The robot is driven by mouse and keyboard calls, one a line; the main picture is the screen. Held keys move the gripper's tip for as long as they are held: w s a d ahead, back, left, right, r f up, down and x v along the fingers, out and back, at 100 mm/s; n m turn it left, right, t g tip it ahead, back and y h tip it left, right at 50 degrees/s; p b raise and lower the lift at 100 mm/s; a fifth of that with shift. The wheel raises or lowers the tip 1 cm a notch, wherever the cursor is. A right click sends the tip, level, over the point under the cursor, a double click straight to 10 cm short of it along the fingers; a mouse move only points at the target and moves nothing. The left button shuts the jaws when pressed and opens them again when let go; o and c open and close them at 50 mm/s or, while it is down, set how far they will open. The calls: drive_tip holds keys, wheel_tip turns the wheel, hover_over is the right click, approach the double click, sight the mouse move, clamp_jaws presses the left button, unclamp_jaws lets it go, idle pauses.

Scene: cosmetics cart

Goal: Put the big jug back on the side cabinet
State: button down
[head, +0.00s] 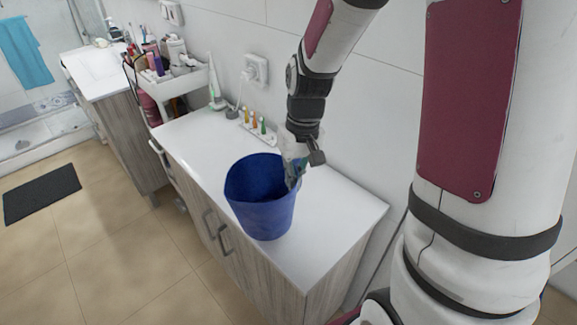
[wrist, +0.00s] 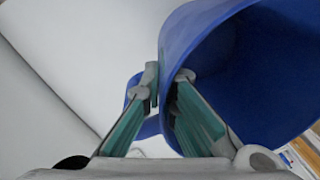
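The big jug (head: 262,213) is a deep blue, open-topped vessel. It appears upright at or just over the white top of the side cabinet (head: 340,212), near its front edge; I cannot tell if its base touches. My gripper (head: 293,180) comes down on the jug's right side. In the wrist view, my gripper (wrist: 167,85) has one green-sided finger outside the jug's wall and the other inside, closed on the wall at the rim. The jug (wrist: 195,38) fills the upper right there, and a blue part, perhaps its handle, shows behind the left finger.
A small holder with coloured tubes (head: 256,125) and a white electric toothbrush (head: 215,95) stand behind the jug along the wall. A loaded white cart (head: 178,82) is farther left. The cabinet top is bare left and right of the jug.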

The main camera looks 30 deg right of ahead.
sight(295, 160)
drive_tip(key=w+d, duration=0.1)
drive_tip(key=w, duration=0.1)
drive_tip(key=w+d, duration=0.1)
drive_tip(key=w, duration=0.1)
drive_tip(key=w+d, duration=0.1)
drive_tip(key=w, duration=0.1)
drive_tip(key=shift+w+d+f, duration=0.1)
drive_tip(key=shift+d+f, duration=0.1)
drive_tip(key=shift+f, duration=0.15)
drive_tip(key=shift+f+p, duration=0.5)
drive_tip(key=shift+f, duration=1.25)
drive_tip(key=c, duration=1.8)
unclamp_jaws()
drive_tip(key=shift+f, duration=0.15)
